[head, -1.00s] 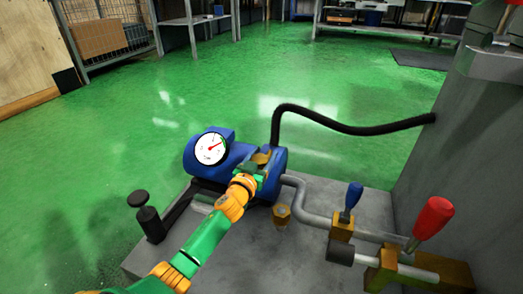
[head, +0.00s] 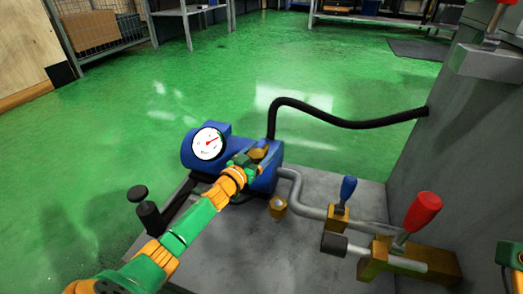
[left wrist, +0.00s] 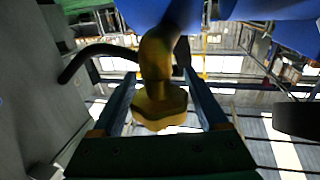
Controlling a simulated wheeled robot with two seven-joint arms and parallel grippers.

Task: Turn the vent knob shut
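A brass lobed knob on a bent brass stem (left wrist: 160,107) shows in the left wrist view, hanging from the blue pump body. My left gripper (left wrist: 161,108) is open, with one finger on each side of this knob and visible gaps between. In the head view my left gripper (head: 245,165) is at the front of the blue pump (head: 262,182), by its brass fitting (head: 259,152); the fingers and knob are mostly hidden there. A green and orange piece of my right arm (head: 512,257) shows at the right edge; whether its gripper is open cannot be seen.
A white dial gauge (head: 208,143) sits on the pump. A black hose (head: 340,122) runs right to a grey machine wall. Blue (head: 348,189) and red (head: 422,212) handled valves stand on pipes at right.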

